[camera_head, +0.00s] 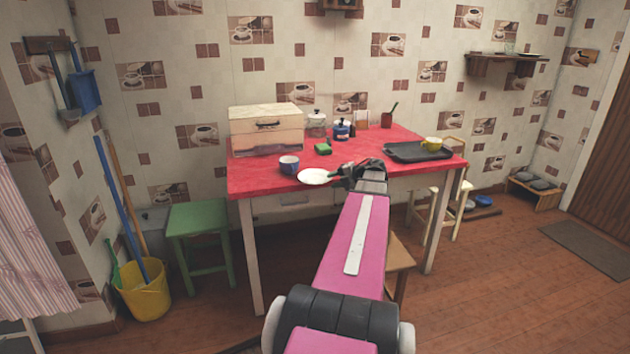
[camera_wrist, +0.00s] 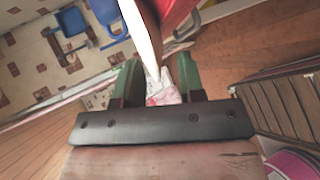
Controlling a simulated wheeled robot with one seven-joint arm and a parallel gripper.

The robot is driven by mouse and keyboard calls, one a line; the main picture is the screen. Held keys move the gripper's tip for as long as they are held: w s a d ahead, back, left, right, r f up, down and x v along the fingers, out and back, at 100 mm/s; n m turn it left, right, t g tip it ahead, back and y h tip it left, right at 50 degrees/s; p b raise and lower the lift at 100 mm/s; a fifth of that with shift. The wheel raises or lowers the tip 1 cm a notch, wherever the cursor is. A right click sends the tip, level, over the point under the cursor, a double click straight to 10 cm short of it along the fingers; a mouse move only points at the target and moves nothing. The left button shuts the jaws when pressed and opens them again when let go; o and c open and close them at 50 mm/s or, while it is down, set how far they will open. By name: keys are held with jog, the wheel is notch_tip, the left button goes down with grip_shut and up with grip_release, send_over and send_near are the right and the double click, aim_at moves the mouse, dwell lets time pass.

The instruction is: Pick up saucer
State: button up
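The white saucer (camera_head: 313,176) is at the front edge of the red table, just left of my gripper (camera_head: 336,174). I cannot tell whether it rests on the tabletop or sits slightly above it. In the wrist view, my gripper's green fingers (camera_wrist: 158,68) stand apart, with a visible gap between them. A pale, narrow shape, likely the saucer (camera_wrist: 140,28) seen nearly edge-on, runs down toward that gap. Whether either finger touches it is unclear.
A green stool (camera_head: 198,219) stands left.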

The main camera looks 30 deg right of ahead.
jog(key=shift+w+a+f, duration=0.25)
jog(key=shift+w+a, duration=0.1)
jog(key=shift+w, duration=0.15)
jog(key=shift+c, duration=0.3)
grip_shut()
jog(key=shift+r, duration=0.15)
